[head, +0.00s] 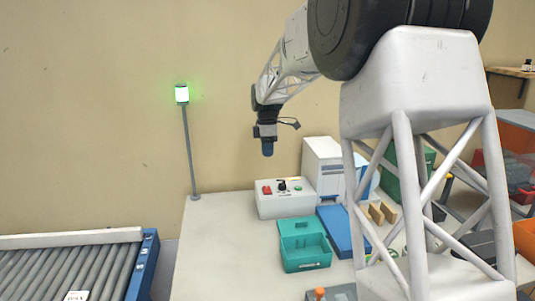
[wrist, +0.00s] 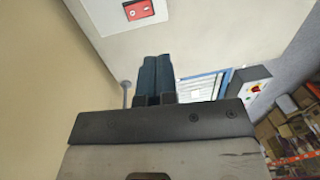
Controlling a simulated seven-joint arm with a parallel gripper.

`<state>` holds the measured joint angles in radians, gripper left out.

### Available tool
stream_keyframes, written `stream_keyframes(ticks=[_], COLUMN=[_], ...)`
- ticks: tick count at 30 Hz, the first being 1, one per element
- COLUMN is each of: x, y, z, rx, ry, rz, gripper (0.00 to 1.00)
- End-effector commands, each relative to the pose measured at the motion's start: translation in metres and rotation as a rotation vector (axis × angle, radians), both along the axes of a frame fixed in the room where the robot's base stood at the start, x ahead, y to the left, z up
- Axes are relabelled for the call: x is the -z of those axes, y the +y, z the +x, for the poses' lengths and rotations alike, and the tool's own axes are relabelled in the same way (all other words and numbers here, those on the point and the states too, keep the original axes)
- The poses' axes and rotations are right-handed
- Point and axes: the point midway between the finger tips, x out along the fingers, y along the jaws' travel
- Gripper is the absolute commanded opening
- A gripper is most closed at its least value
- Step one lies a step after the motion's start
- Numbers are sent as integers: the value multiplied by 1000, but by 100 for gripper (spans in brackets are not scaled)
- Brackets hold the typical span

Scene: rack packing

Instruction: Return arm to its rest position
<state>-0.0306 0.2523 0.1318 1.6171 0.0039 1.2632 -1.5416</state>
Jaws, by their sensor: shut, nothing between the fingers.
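My gripper (head: 267,149) hangs from my arm in the head view, pointing down above the back of the white table (head: 222,240). It is apart from everything beneath it. In the wrist view my gripper (wrist: 157,62) shows its two blue fingers closed together with nothing between them. The white control box (head: 285,203) with a red switch and a black knob stands below it. A red switch on a pale surface (wrist: 138,10) shows at the top of the wrist view.
A teal open bin (head: 304,262) and a blue sloped piece (head: 340,230) stand on the table. A white machine (head: 322,165) stands behind them. A lamp pole (head: 188,145) glows green at the back left. A roller conveyor (head: 60,275) lies left. The table's left part is clear.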

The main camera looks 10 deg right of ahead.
Motion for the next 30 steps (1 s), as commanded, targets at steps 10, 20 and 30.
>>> stream_keyframes(ticks=[10, 20, 30], x=[-2, -23, -47], y=[0, -5, -11], z=[-4, -50, -129], rx=[12, 147, 383], ry=[-4, -35, -88], rz=[-1, -15, -30], gripper=[0, 0, 0])
